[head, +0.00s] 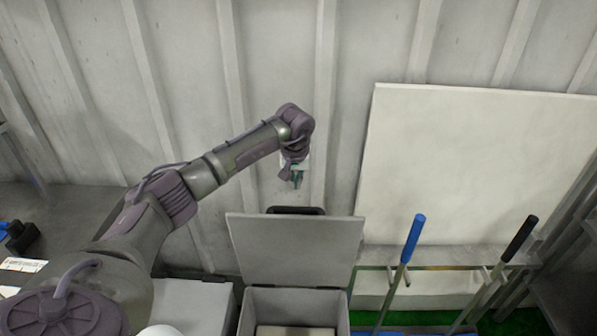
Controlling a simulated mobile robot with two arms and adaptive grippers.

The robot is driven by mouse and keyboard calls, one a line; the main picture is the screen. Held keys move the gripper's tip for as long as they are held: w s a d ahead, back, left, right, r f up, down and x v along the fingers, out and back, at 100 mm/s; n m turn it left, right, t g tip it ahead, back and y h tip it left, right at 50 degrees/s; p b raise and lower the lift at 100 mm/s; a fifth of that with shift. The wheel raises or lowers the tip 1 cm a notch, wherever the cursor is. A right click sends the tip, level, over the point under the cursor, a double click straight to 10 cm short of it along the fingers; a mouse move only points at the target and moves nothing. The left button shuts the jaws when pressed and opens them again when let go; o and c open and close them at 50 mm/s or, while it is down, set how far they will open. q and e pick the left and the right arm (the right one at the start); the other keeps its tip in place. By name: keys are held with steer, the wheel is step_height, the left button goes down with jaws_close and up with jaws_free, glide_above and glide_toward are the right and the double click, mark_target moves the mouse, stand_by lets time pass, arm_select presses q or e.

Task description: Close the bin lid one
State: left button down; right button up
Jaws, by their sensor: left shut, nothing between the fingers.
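The grey bin (293,299) stands open at the bottom middle of the head view. Its grey lid (295,248) is raised and leans back toward the wall, with a dark handle (296,210) at its top edge. Something pale shows inside the bin. My left gripper (291,182) is shut and empty. In the picture it is just above the lid's top edge, apart from it. My right gripper does not show.
A second grey bin (192,306) stands left of the open one, with its top shut. Tools with a blue handle (413,238) and a black handle (520,237) stand at right. A white panel (475,165) leans on the ribbed wall (185,70).

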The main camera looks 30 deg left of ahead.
arm_select(q)
steer(key=f+p, duration=0.1)
steer(key=s+d+f+p, duration=0.1)
steer(key=f, duration=0.1)
steer(key=s+f+p, duration=0.1)
steer(key=f+p, duration=0.1)
steer(key=shift+d, duration=0.25)
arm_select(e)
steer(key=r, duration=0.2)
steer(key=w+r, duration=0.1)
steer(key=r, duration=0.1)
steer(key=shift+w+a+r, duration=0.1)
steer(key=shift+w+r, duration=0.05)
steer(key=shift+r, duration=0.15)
